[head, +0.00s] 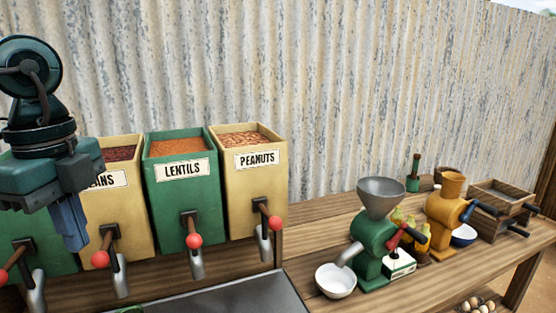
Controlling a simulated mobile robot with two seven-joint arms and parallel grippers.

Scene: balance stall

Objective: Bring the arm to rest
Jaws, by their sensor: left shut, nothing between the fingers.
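My left arm comes in from the left edge of the head view, and its wrist hangs down at the upper left. My left gripper (74,242) points down with its blue fingers together and nothing between them. It is in front of the bean dispenser (128,205), whose label is partly hidden behind it. The red-knobbed lever (101,259) of that dispenser shows just below and to the right of the fingers. I cannot tell the gap between them. My right gripper is not in view.
The lentils dispenser (184,210) and peanuts dispenser (255,195) stand to the right with levers sticking out. On the wooden bench are a green grinder (372,240), a white bowl (335,281), an orange grinder (445,212) and a wooden box (497,213). A corrugated wall stands behind.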

